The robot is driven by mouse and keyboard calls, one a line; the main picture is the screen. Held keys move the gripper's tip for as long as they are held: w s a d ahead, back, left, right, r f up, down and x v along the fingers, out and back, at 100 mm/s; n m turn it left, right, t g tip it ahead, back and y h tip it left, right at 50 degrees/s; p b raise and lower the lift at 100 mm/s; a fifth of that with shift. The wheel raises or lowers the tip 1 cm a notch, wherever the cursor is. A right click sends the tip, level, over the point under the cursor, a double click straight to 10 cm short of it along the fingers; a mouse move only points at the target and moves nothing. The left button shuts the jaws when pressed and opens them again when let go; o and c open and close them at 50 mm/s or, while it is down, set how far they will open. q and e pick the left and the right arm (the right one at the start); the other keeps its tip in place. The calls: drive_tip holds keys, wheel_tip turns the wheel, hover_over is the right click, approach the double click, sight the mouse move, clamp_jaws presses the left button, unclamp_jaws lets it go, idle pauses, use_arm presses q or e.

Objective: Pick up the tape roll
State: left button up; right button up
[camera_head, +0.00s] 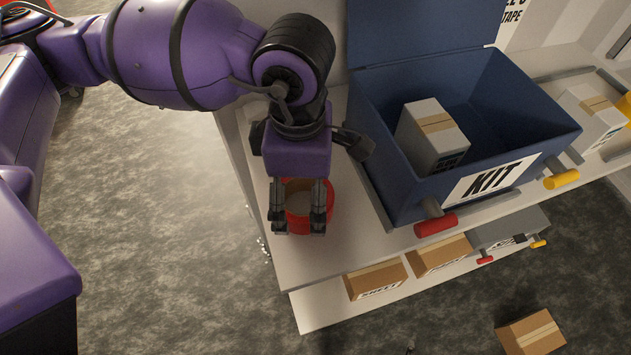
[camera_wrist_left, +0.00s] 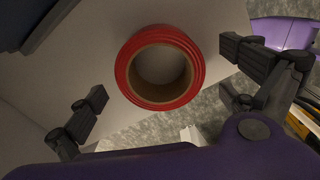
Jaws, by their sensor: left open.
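The red tape roll (camera_head: 329,203) lies flat on the white bench top, near its left end, in the head view. In the left wrist view the tape roll (camera_wrist_left: 196,60) shows whole, with a brown core and an open middle. My left gripper (camera_head: 298,228) is open above the roll, and its two fingers partly cover it in the head view. In the left wrist view the left gripper's fingers (camera_wrist_left: 165,75) stand apart on either side of the roll, not visibly touching it. My right gripper is not in view.
A blue KIT bin (camera_head: 400,180) holding a white box (camera_head: 425,130) stands right of the roll, with its lid raised. A red handle (camera_head: 436,226) sticks out in front. Brown boxes (camera_head: 375,279) sit on the lower shelf. The bench's left edge is close to the roll.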

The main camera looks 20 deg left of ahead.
use_arm(q)
drive_tip(key=shift+f, duration=1.4)
drive_tip(key=c, duration=1.2)
drive_tip(key=shift+c, duration=0.4)
drive_tip(key=shift+w+r, duration=0.1)
drive_tip(key=shift+r, duration=0.05)
